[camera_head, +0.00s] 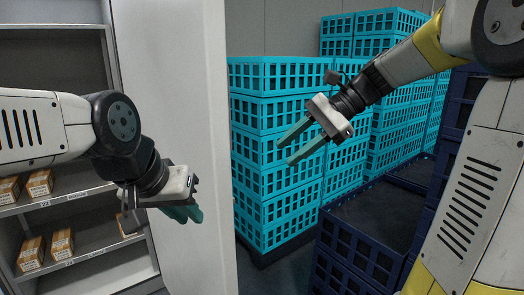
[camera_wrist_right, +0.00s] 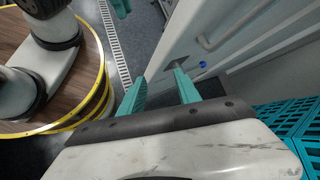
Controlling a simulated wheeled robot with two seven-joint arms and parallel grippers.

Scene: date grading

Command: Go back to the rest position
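My right gripper (camera_head: 285,152) is held up in front of the stacked turquoise crates in the head view. Its two teal fingers are apart with nothing between them. The right wrist view also shows its open fingers (camera_wrist_right: 160,78), with a pale panel beyond them. My left gripper (camera_head: 188,213) hangs in front of the pale door panel at left, its teal fingers pointing down and to the right. The left fingers overlap in this view, so their gap is unclear. I see nothing held in them.
Turquoise crates (camera_head: 277,160) stand in tall stacks behind my right gripper. Dark blue crates (camera_head: 352,250) stand at lower right. A shelf unit (camera_head: 75,240) with small cartons (camera_head: 40,183) is at left, next to the open pale door (camera_head: 190,90). A drain grate (camera_wrist_right: 115,40) crosses the floor.

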